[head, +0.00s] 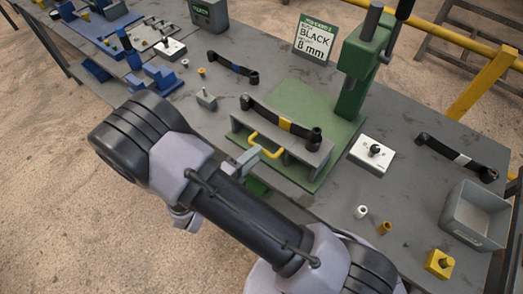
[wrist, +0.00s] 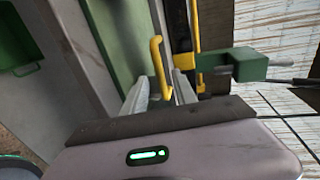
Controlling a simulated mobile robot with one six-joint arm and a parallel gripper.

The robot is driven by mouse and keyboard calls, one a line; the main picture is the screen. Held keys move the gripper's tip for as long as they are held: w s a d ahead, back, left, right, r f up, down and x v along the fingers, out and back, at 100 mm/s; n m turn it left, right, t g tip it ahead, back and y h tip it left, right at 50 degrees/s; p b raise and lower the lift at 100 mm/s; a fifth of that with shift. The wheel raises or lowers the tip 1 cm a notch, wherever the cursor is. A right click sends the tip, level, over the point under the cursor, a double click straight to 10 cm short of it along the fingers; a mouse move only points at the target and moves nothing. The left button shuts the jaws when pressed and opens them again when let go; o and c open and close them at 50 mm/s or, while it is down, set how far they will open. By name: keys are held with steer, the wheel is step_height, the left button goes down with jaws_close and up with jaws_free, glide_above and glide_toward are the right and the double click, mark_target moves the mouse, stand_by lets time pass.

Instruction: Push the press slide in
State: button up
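The green press (head: 360,70) stands on a green base plate at the back of the bench. Its grey slide (head: 310,155) lies on the plate, with a dark leaf spring (head: 267,114) with a yellow band on it. A yellow handle (head: 267,150) is on the slide's near side. My gripper (head: 248,160) is at the handle's left end. In the wrist view the yellow handle (wrist: 158,65) stands between the two fingers of my gripper (wrist: 162,88), with a gap visible beside it. Firm contact cannot be made out.
A sign (head: 315,38) reading BLACK 8 mm stands behind the plate. A white block with a black knob (head: 371,153), another leaf spring (head: 456,157) and a grey bin (head: 477,214) are to the right. Small bushings and a yellow block (head: 439,263) lie near the front edge.

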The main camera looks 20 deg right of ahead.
mark_target(275, 143)
steer(key=x, duration=0.4)
steer(key=shift+d, duration=0.15)
jaws_close()
stand_by(1.3)
